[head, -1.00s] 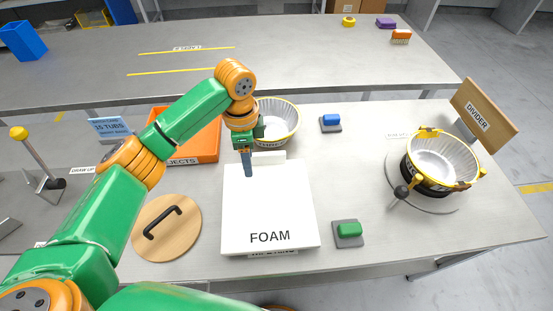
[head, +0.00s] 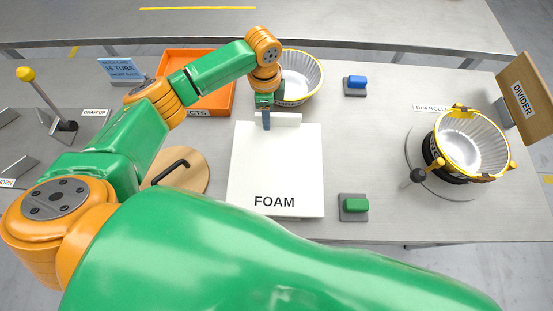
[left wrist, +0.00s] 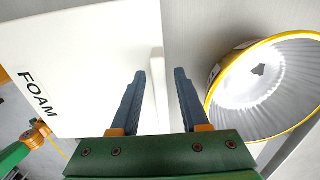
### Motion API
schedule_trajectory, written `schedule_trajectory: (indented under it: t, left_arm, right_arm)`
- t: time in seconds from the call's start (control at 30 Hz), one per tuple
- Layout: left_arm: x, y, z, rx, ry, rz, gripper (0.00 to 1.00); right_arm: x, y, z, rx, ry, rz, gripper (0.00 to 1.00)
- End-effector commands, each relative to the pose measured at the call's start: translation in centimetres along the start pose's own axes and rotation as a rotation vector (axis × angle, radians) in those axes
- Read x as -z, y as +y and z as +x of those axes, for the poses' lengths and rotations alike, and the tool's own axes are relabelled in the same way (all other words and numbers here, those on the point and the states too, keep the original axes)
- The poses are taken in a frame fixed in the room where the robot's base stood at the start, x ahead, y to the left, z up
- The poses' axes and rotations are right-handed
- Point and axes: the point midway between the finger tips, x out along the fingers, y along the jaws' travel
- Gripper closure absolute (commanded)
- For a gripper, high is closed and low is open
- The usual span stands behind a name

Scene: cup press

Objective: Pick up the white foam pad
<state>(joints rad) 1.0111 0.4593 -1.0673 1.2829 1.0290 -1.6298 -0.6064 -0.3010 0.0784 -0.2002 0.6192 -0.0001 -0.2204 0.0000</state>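The white foam pad (head: 277,168), labelled FOAM, lies flat on the table in the middle of the head view. A raised white tab (head: 288,119) stands along its far edge. My left gripper (head: 266,128) points down at this tab. In the left wrist view the pad (left wrist: 95,65) fills the left side. My left gripper (left wrist: 160,72) is open there, its two dark fingers apart with the tab (left wrist: 156,85) in line with the gap between them. I cannot tell how deep the fingers reach. My right gripper is not in view.
A fluted silver tub (head: 302,76) with a yellow rim stands just behind the tab. An orange tray (head: 227,98) lies behind left. A wooden lid (head: 192,176) is left of the pad, a green button (head: 354,204) right. Another tub (head: 470,150) sits in a fixture far right.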

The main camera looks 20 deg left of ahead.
Motion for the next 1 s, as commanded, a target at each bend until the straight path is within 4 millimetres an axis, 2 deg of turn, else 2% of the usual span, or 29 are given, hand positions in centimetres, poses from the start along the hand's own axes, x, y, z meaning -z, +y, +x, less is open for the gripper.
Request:
schedule_trajectory:
  t: [0.03, 0.13, 0.17, 1.0]
  left_arm:
    - [0.00, 0.00, -0.01, 0.000, 0.000, 0.000, 0.72]
    - [0.00, 0.00, -0.02, 0.000, 0.000, 0.000, 0.99]
    - [0.00, 0.00, -0.02, 0.000, 0.000, 0.000, 1.00]
    - [0.00, -0.01, -0.04, 0.000, 0.000, -0.001, 1.00]
  right_arm:
    - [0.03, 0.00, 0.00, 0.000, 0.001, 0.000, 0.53]
    - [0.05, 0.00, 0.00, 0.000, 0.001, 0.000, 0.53]
    - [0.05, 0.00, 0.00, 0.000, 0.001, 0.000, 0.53]
    - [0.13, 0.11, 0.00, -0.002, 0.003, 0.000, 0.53]
